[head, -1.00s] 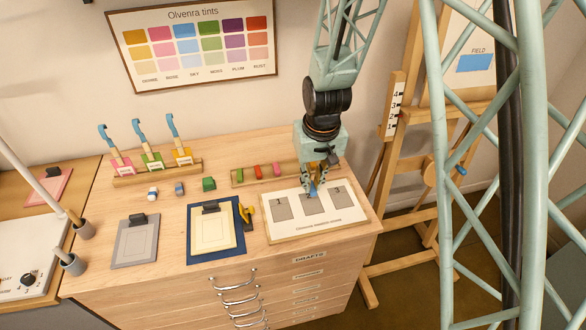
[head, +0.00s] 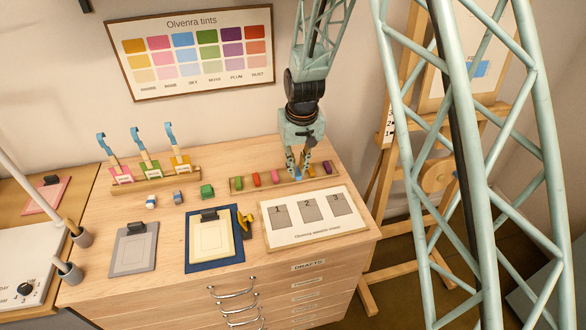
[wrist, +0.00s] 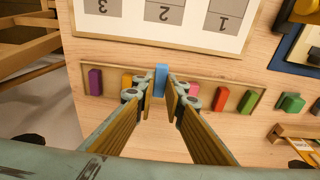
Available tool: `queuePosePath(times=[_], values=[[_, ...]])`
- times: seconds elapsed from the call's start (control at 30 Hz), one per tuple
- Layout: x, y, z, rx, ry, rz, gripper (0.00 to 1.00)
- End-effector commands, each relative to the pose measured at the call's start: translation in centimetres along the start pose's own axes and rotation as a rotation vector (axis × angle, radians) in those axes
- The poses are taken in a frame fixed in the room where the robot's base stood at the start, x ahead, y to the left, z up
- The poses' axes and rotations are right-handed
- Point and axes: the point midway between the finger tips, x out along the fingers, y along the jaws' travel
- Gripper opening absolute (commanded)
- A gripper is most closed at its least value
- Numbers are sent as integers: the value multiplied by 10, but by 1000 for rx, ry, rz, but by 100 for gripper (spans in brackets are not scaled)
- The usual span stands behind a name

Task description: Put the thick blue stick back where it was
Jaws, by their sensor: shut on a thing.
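My gripper (head: 298,172) is over the wooden rack (head: 288,185), its fingers pointing down. The stick is in line with the gap between the yellow stick (wrist: 127,81) and the pink stick (wrist: 194,88). I cannot tell whether its lower end touches the rack.
The rack also holds a purple stick (head: 327,167), a red stick (head: 256,180) and a green stick (head: 239,183). In front lies a white board (head: 310,227) with empty grey squares 1, 2 and 3. Small blocks, including a green one (head: 207,191), stand left of the rack.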

Motion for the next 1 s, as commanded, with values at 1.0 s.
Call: queuePosePath(times=[1.0], values=[[26, -4, -40, 0, -2, 0, 2]])
